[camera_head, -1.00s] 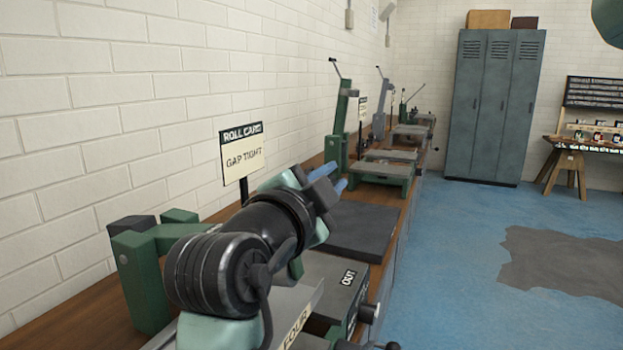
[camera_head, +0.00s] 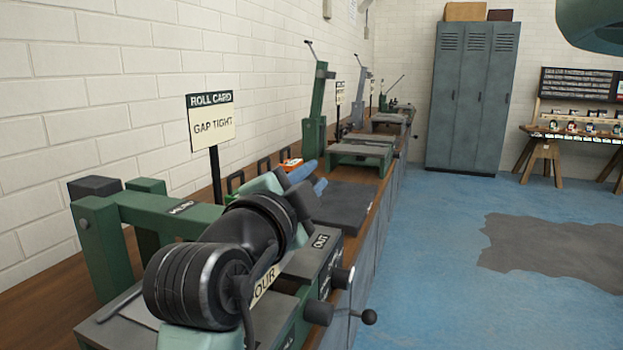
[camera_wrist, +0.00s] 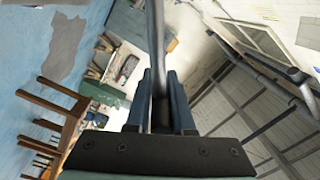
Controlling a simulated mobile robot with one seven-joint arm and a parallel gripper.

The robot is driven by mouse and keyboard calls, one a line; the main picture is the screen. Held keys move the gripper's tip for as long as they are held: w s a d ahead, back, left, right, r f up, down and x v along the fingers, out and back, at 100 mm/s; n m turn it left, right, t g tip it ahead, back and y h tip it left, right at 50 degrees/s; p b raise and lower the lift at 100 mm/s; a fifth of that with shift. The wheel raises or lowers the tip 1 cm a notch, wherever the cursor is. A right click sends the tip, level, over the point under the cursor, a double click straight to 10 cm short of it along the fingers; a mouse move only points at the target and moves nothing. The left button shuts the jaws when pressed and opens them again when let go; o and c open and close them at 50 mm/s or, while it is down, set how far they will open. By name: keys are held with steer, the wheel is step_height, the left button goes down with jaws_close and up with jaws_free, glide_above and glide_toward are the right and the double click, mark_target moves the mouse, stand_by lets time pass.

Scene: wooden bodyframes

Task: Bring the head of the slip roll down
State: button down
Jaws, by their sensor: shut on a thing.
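The slip roll stands at the near left of the bench in the head view. Its green head (camera_head: 165,212) is a beam from a green post with a dark end block, and it looks roughly level. My arm covers much of the machine. My gripper (camera_head: 311,180) is beyond the machine's near part, with two blue fingers pointing away. In the wrist view my gripper (camera_wrist: 161,92) is shut on a grey bar (camera_wrist: 158,45) running up between the fingers. Where this bar joins the machine is hidden.
A sign (camera_head: 212,130) reading "ROLL CARD, GAP TIGHT" stands behind the machine. A black ball-ended crank (camera_head: 368,317) sticks out at its front. Green machines with upright levers (camera_head: 318,105) stand farther along the bench. The blue floor (camera_head: 420,260) on the right is open.

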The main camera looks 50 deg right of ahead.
steer(key=c, duration=0.8)
jaws_free()
steer(key=shift+s+d+f+g, duration=0.1)
steer(key=shift+f+g, duration=0.05)
steer(key=shift+f, duration=0.3)
steer(key=shift+s+d+f+g, duration=0.1)
steer(key=shift+f+g, duration=0.05)
steer(key=shift+f, duration=0.25)
steer(key=shift+w, duration=0.1)
steer(key=shift+r, duration=0.25)
steer(key=shift+a, duration=0.1)
steer(key=p+v, duration=0.1)
steer(key=v, duration=1.2)
steer(key=shift+r, duration=0.1)
